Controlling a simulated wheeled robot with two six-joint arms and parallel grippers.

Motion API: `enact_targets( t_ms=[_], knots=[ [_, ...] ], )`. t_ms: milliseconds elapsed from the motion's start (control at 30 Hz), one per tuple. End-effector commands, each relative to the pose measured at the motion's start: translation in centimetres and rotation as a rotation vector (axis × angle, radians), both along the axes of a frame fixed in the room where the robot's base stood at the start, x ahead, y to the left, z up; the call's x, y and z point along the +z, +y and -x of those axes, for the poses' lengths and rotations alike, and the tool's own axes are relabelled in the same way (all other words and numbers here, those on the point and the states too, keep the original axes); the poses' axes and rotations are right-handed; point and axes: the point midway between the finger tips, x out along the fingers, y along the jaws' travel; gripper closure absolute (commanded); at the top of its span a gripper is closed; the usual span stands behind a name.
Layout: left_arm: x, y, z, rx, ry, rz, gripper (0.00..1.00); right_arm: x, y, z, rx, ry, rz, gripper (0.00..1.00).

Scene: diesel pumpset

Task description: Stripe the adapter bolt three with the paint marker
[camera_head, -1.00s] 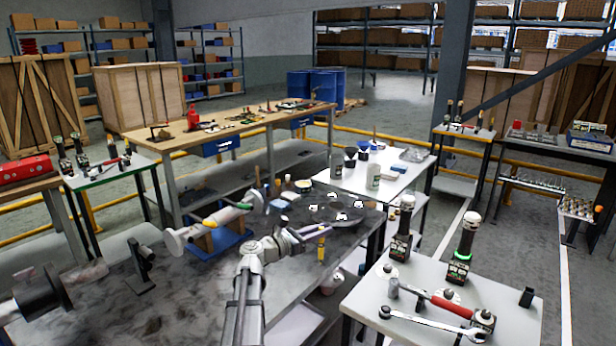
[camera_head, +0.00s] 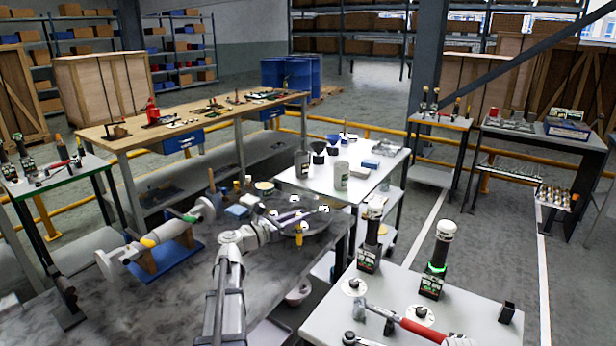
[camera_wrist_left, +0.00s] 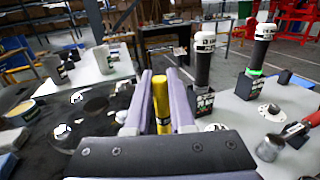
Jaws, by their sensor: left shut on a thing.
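My left gripper (camera_head: 293,223) is shut on a yellow paint marker (camera_head: 299,238). In the left wrist view the marker (camera_wrist_left: 161,102) stands upright between the two pale purple fingers (camera_wrist_left: 160,100). In the head view the gripper is by the near edge of a dark round adapter plate (camera_head: 317,226) on the grey workbench (camera_head: 130,300). Shiny bolt heads (camera_head: 324,209) sit on the plate; it also shows in the left wrist view (camera_wrist_left: 60,150), left of the gripper. I cannot tell which is bolt three. The marker looks apart from the bolts. My right gripper is not in view.
A white table (camera_head: 390,180) with grey cans stands behind the plate. A nearer table (camera_head: 470,325) at the right holds two black devices with white caps (camera_head: 436,262) and a red-handled hammer (camera_head: 425,330). A shaft on a blue stand (camera_head: 165,262) lies left on the workbench.

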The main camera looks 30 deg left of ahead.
Motion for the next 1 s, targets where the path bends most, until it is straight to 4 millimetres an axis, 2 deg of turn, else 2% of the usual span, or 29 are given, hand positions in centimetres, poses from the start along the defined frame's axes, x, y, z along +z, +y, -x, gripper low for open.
enact_targets(
  t_ms=[33,200,300,400,600,1000],
  knots=[
    [0.7,0.4,-1.0,0.020,0.000,0.000,1.00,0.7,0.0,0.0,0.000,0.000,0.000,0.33],
    [3.1,2.8,-6.4,0.171,0.000,0.000,1.00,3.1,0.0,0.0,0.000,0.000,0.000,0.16],
    [4.2,4.1,-9.3,0.268,0.000,0.000,1.00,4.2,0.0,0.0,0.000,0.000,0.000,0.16],
    [4.9,5.0,-11.2,0.343,0.000,-0.001,1.00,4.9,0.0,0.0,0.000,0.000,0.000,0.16],
    [5.2,5.8,-12.5,0.407,0.000,-0.001,1.00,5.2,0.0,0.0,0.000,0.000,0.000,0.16],
    [4.9,5.8,-12.3,0.409,0.000,-0.001,1.00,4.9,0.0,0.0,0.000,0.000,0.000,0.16]
  ],
)
